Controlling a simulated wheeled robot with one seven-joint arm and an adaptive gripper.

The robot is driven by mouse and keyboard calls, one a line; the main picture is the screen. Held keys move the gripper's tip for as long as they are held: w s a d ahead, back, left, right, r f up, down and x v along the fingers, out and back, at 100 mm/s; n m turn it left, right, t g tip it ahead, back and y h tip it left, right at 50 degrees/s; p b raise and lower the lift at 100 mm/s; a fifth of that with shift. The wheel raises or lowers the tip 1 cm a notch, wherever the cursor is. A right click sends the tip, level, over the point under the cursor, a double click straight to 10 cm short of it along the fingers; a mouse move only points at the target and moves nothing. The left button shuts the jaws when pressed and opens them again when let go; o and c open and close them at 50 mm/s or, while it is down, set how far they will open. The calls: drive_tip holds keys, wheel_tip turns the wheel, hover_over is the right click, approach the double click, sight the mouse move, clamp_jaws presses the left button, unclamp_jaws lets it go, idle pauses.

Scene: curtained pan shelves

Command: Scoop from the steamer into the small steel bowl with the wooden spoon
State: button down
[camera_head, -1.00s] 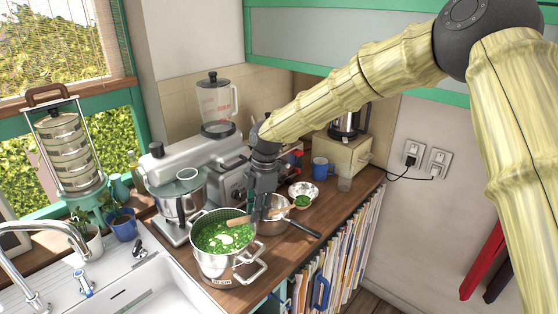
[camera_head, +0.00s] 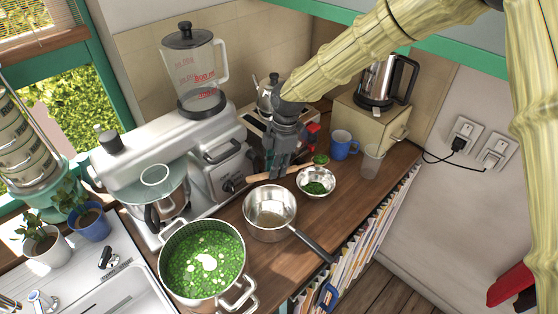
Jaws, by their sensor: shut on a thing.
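The steamer, a wide two-handled steel pot (camera_head: 161,262), stands at the counter's front left, full of green food with white pieces. The small steel bowl (camera_head: 302,180) sits to the back right of it, with chopped green food inside. My gripper (camera_head: 278,176) points down just left of the bowl and is shut on the handle of the wooden spoon (camera_head: 258,177). The spoon lies across the view, its head at the right near the bowl's back rim, with green food on it. The fingers hide the middle of the handle.
A long-handled steel saucepan (camera_head: 268,233) stands between the steamer and bowl. A blue mug (camera_head: 343,145) and clear cup (camera_head: 372,164) stand right of the bowl. A stand mixer (camera_head: 190,150) and kettle (camera_head: 267,95) are behind. Bare counter lies right of the saucepan.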

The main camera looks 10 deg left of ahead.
drive_tip(key=shift+s+r, duration=0.25)
drive_tip(key=shift+s, duration=0.2)
drive_tip(key=f+b, duration=0.2)
drive_tip(key=f, duration=0.1)
drive_tip(key=shift+s+a+t+y, duration=0.2)
drive_tip(key=shift+t+y, duration=0.1)
drive_tip(key=shift+t, duration=0.1)
drive_tip(key=shift+w+d+f+b, duration=0.1)
drive_tip(key=shift+w+f+b, duration=0.1)
drive_tip(key=shift+w+b, duration=0.2)
drive_tip(key=shift+b, duration=0.4)
drive_tip(key=t+b, duration=0.1)
drive_tip(key=t+y+b, duration=0.1)
drive_tip(key=b, duration=0.1)
drive_tip(key=shift+s+d+r+y, duration=0.1)
drive_tip(key=shift+s+y, duration=0.2)
drive_tip(key=s+t+y+b, duration=0.1)
drive_tip(key=s+t+b, duration=0.1)
drive_tip(key=b, duration=0.4)
drive_tip(key=shift+d+r, duration=0.1)
drive_tip(key=shift+r, duration=0.05)
